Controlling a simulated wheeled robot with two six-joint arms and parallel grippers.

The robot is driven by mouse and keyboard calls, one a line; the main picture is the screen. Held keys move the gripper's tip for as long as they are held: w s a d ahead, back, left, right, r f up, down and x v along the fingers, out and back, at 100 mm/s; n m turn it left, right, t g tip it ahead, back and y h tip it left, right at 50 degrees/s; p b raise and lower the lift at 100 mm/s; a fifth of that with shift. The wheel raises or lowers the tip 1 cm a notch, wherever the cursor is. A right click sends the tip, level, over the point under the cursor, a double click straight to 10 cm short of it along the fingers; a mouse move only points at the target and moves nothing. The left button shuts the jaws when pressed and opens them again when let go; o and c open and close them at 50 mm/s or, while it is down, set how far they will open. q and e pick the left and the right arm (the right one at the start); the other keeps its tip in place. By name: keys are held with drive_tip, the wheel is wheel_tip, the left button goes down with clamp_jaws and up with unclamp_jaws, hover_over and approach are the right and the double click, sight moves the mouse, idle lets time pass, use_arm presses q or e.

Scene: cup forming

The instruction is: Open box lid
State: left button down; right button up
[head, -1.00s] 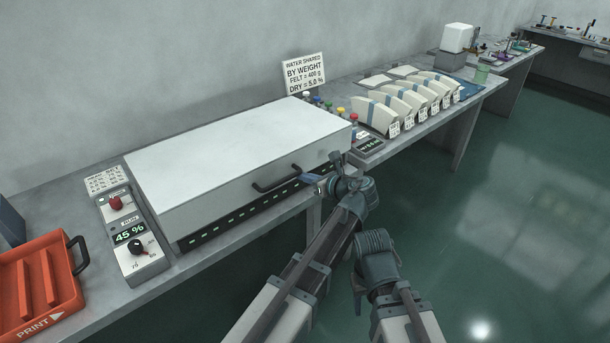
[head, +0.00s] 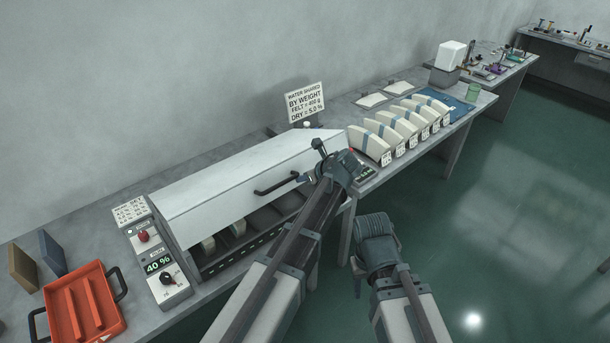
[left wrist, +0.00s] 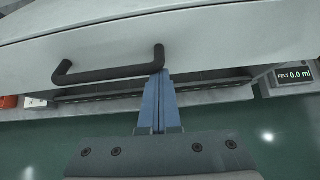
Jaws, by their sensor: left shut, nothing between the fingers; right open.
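The box lid (head: 255,168) is white and tilted up at its front, so the box stands partly open. A dark bar handle (head: 276,185) is on its front face; it also shows in the left wrist view (left wrist: 105,74). My left gripper (head: 304,178) is shut and empty. Its blue fingertips (left wrist: 160,76) are at the handle's right end, by the lid's lower front edge; I cannot tell whether they touch.
A control panel reading 40 % (head: 158,264) stands left of the box. An orange tray (head: 118,328) is at the far left. Several curved pale pieces (head: 368,146) stand on the table to the right, behind a small display (head: 366,172). Open green floor (head: 500,230) lies in front.

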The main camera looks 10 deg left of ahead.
use_arm(q)
drive_tip(key=w+a+r+p, duration=0.4)
drive_tip(key=a+r+p, duration=0.1)
drive_tip(key=r+p, duration=0.5)
drive_tip(key=w+a+r+p, duration=0.5)
drive_tip(key=a+r+p, duration=0.1)
drive_tip(key=r+p, duration=0.4)
drive_tip(key=shift+a+r+g+h, duration=0.2)
drive_tip(key=shift+r+g+h, duration=0.1)
drive_tip(key=shift+h, duration=0.1)
drive_tip(key=shift+s, duration=0.1)
